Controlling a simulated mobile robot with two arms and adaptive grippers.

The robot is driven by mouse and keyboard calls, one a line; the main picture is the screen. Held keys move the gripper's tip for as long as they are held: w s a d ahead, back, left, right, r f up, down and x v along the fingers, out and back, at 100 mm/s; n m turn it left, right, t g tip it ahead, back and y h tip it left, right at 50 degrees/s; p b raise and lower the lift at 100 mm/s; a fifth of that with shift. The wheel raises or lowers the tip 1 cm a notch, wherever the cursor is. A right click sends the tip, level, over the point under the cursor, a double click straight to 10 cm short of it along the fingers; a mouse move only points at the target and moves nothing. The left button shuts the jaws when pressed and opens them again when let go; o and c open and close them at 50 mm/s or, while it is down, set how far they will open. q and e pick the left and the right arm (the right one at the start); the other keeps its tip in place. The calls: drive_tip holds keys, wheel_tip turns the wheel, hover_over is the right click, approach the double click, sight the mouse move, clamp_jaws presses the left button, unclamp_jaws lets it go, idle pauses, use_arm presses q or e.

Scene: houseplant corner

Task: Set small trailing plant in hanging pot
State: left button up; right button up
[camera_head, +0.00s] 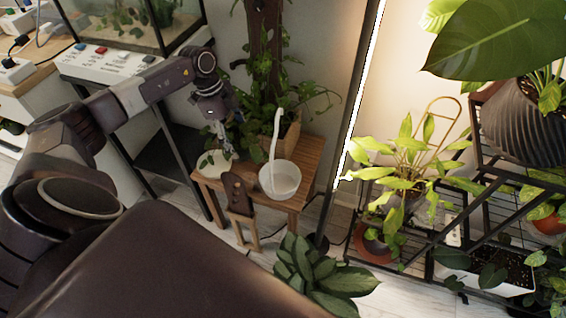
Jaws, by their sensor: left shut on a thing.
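The hanging pot (281,181) is a white bowl with a tall white hook-like handle. It stands upright on the right part of a small wooden table. The small trailing plant (214,161) shows as green leaves over a pale pot at the table's left side, left of the hanging pot. My left gripper (216,128) points down just above it and is shut on the small trailing plant; the fingertips are small and partly lost against the foliage behind. The hanging pot's opening looks empty. My right gripper is not in view.
The wooden table (312,160) has a bushy plant (254,121) at its back. A brown wooden piece (238,193) stands at its front edge. A dark pole (352,120) rises to the right. A broad-leaved plant (318,279) is in front. A plant rack (505,185) fills the right.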

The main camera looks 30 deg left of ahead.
use_arm(q)
drive_tip(key=w+d+f, duration=0.1)
drive_tip(key=d+f, duration=0.2)
drive_tip(key=d, duration=0.1)
drive_tip(key=w+d+f, duration=0.1)
drive_tip(key=d+f, duration=0.1)
drive_tip(key=d, duration=0.2)
drive_tip(key=w+d+f, duration=0.1)
drive_tip(key=d+f, duration=0.2)
drive_tip(key=d, duration=0.1)
drive_tip(key=shift+d+f+b, duration=0.3)
drive_tip(key=shift+f+b, duration=0.05)
drive_tip(key=shift+b, duration=0.05)
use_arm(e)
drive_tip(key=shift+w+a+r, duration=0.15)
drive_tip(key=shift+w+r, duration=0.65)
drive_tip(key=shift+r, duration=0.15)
use_arm(q)
drive_tip(key=o, duration=1.2)
drive_tip(key=shift+c, duration=0.2)
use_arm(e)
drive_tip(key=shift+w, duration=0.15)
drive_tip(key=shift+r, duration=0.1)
